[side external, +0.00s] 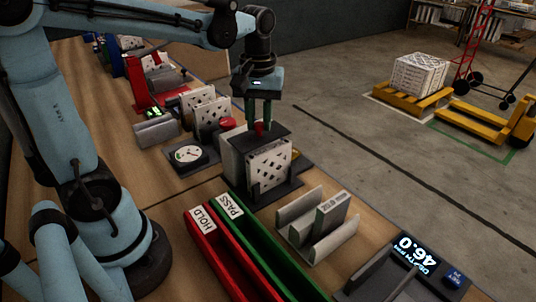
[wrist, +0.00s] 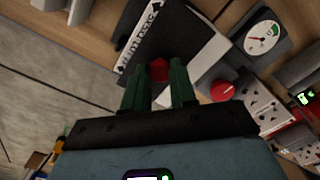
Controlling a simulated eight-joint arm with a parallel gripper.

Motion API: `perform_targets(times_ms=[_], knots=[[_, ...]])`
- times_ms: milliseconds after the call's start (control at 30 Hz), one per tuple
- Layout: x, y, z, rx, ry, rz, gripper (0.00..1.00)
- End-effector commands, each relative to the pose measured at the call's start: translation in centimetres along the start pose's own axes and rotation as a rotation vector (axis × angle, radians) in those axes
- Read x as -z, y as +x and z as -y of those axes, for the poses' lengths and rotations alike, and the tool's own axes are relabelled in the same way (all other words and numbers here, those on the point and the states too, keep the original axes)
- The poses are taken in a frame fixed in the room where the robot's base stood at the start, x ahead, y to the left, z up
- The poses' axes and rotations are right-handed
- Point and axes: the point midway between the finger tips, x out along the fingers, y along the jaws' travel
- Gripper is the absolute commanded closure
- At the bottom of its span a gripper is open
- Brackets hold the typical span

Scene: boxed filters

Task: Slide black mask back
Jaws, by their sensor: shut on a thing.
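The black mask (side external: 272,139) is a flat dark plate lying over the top of a pale boxed filter (side external: 268,170) that stands upright in a dark holder (side external: 270,196). The filter's near face has a pattern of holes. A small red knob (side external: 259,128) stands on the mask. My gripper (side external: 259,122) points down with its green fingers shut on the knob. In the wrist view, the red knob (wrist: 158,70) sits between the fingertips (wrist: 157,74), and the mask (wrist: 160,38) lies beyond it beside a white labelled strip (wrist: 138,38).
A dial gauge (side external: 188,155) and a red button (side external: 228,123) stand beside the holder. Red HOLD (side external: 205,222) and green PASS (side external: 240,215) bins are in front, with a grey slotted rack (side external: 318,225) and a depth display (side external: 415,254) to the right. More perforated filters (side external: 210,112) stand behind.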

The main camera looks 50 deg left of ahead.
Motion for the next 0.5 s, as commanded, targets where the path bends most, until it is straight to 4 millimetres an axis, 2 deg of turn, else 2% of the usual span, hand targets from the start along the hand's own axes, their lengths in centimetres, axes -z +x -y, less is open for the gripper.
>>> perform_targets(times_ms=[200,500], knots=[[2.8,0.0,2.8,-0.001,-0.006,-0.001,1.0],[3.6,0.0,3.6,0.002,-0.003,-0.004,1.0]])
